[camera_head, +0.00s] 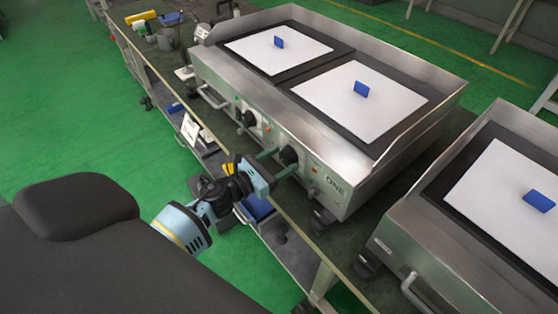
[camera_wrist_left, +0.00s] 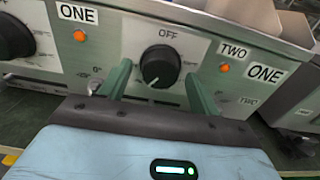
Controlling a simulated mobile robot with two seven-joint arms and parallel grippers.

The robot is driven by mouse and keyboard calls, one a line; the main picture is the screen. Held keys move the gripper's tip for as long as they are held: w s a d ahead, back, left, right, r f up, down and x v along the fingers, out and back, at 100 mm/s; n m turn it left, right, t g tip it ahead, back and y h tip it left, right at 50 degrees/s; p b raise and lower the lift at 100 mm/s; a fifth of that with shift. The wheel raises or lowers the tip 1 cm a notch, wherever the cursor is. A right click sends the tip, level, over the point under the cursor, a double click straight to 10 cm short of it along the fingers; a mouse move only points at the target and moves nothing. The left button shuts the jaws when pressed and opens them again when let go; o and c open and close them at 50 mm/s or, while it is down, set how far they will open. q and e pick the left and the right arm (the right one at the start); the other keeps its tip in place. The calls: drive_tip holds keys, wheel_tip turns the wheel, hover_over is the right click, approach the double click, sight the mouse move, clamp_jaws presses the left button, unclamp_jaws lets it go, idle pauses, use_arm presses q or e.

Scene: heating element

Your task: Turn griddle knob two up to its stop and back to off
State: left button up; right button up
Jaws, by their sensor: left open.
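The griddle (camera_head: 340,150) is a steel unit with two white plates and dark knobs on its front panel. Knob two (camera_head: 288,156) is black and round; in the left wrist view the knob (camera_wrist_left: 160,65) sits below the word OFF, left of the TWO label (camera_wrist_left: 234,50). A white mark on its lower edge points down and slightly left, away from OFF. My left gripper (camera_head: 284,162) is open in front of it. In the left wrist view, its green fingers (camera_wrist_left: 158,78) stand either side of the knob, with small gaps showing. My right gripper is not seen.
Knob one (camera_head: 249,118) is to the left, also in the left wrist view (camera_wrist_left: 14,38). Orange lamps (camera_wrist_left: 224,67) flank the knobs. Blue scrapers (camera_head: 362,90) stand on the plates. A second steel appliance (camera_head: 400,230) stands at right. Green floor is open at left.

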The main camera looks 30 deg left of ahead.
use_arm(q)
drive_tip(key=shift+c, duration=0.4)
drive_tip(key=c, duration=0.9)
